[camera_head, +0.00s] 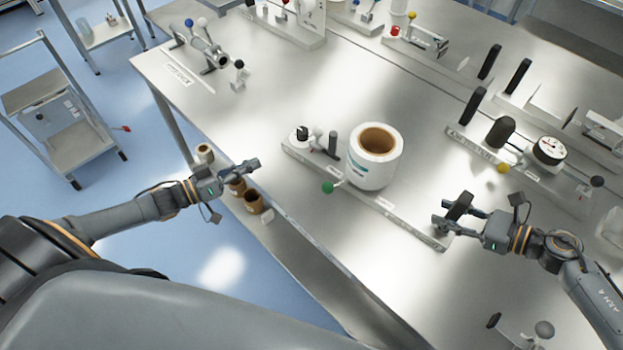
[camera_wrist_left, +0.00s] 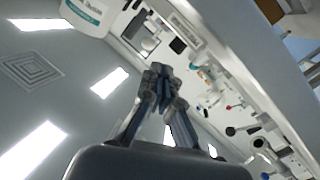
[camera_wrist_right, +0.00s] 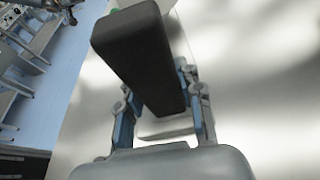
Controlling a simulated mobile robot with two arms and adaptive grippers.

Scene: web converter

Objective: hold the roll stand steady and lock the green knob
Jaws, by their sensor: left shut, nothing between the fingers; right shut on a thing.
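The roll stand is a long grey base (camera_head: 408,226) on the metal table, with a white roll (camera_head: 372,170) with a brown core standing on it. The green knob (camera_head: 327,187) is on a short lever at the front of the base, left of the roll. My right gripper (camera_head: 452,212) is shut on the black upright handle (camera_head: 460,205) at the right end of the base. The handle fills the middle of the right wrist view (camera_wrist_right: 145,60). My left gripper (camera_head: 254,164) is shut and empty, left of the stand near the table's front edge. Its closed fingers show in the left wrist view (camera_wrist_left: 160,85).
A black post (camera_head: 333,143) and a small white fitting with a black knob (camera_head: 302,134) stand at the base's left end. A gauge unit (camera_head: 549,150) with a yellow knob (camera_head: 503,168) is at right. Brown cores (camera_head: 253,201) sit below the table edge.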

